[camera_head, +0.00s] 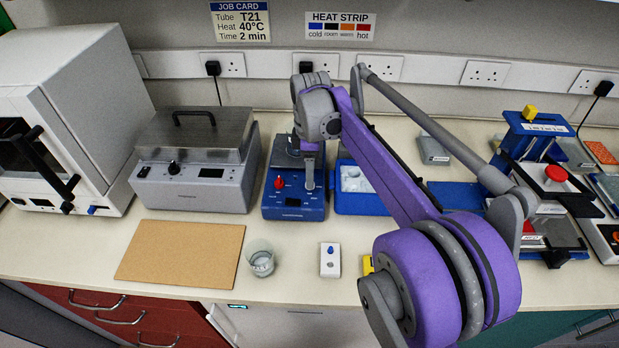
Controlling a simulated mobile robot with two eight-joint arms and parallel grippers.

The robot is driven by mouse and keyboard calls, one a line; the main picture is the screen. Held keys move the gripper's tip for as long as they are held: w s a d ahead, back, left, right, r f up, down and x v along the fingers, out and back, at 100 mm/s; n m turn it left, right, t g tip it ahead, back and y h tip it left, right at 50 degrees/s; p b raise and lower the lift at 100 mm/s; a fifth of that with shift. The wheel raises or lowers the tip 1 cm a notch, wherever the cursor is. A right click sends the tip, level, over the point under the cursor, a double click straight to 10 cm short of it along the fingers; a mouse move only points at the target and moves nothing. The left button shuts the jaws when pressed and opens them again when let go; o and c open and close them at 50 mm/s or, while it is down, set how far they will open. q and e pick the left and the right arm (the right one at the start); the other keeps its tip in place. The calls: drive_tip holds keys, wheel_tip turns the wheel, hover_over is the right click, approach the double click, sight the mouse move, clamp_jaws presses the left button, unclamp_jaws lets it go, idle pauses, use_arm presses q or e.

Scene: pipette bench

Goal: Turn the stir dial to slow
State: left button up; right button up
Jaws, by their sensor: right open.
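The blue stirrer unit (292,207) stands on the bench at the middle, with a red dial (279,184) on the left of its front panel. My right gripper (309,184) points down over the right side of that panel. It is open, but its fingers look narrow from here. They cover the spot to the right of the red dial, so any stir dial there is hidden. I cannot tell whether the fingers touch it. The panel's markings are too small to read. My left gripper is not in view.
A grey lidded bath (190,187) stands left of the stirrer, and a blue ice tray (353,205) is close on its right. A cork mat (180,252), a glass beaker (261,262) and a small white switch box (330,261) lie in front. My right arm covers much of the right side.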

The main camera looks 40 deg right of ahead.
drive_tip(key=shift+f, duration=1.3)
clamp_jaws()
